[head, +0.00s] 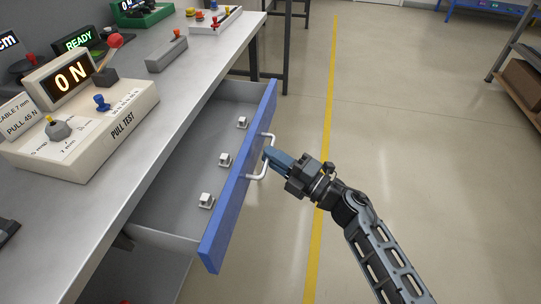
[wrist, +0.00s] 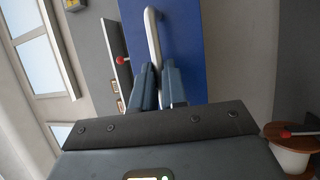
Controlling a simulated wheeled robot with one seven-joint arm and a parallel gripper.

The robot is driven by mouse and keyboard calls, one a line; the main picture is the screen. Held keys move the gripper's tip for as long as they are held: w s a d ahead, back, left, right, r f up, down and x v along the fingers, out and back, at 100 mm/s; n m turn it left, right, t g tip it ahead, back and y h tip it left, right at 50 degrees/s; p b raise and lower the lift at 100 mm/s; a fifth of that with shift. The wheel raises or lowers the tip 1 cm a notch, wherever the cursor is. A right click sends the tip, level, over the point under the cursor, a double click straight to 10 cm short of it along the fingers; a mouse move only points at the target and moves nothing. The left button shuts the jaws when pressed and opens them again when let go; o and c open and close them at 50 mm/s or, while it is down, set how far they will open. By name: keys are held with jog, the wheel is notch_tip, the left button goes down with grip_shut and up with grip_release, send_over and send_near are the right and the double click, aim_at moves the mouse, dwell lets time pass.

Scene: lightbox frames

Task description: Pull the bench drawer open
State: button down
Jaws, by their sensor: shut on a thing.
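The bench drawer (head: 238,189) has a blue front and a grey inside, and it stands pulled out from under the bench in the head view. Its white bar handle (head: 263,176) is on the outer face of the front. My gripper (head: 269,156) is at the handle and shut on it. In the wrist view the handle (wrist: 152,38) runs up from between the two blue-grey fingers (wrist: 160,84), against the blue drawer front (wrist: 185,40). The fingers hide part of the handle. Several small whitish blocks with dark bases (head: 225,159) lie in the drawer.
The grey bench top (head: 165,130) carries a pull test box (head: 95,125) with an "ON" display, and other devices behind. Bench legs (head: 287,50) stand beyond the drawer. The floor right of the drawer is clear, with a yellow line (head: 325,130). A shelf (head: 520,65) stands far right.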

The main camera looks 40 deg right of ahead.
jog(key=c, duration=1.2)
grip_release()
jog(key=shift+o, duration=0.2)
jog(key=v, duration=0.7)
jog(key=shift+s, duration=0.4)
jog(key=shift+d+f, duration=0.1)
jog(key=s+a+r+m+g+h+p, duration=0.1)
jog(key=s+a+r+m, duration=0.3)
jog(key=s, duration=0.5)
jog(key=s+a+r+m+g+h+p, duration=0.2)
jog(key=s+a+r+m, duration=0.2)
jog(key=s+m, duration=0.5)
jog(key=s+a+r+m+g+h+p, duration=0.1)
jog(key=s+a+r+m, duration=0.3)
jog(key=s, duration=0.5)
notch_tip(320, 180, up, 3)
jog(key=m+p, duration=0.1)
jog(key=m, duration=0.1)
jog(key=shift+s+a+m+g, duration=0.2)
jog(key=shift+m+g, duration=0.1)
jog(key=shift+m, duration=0.1)
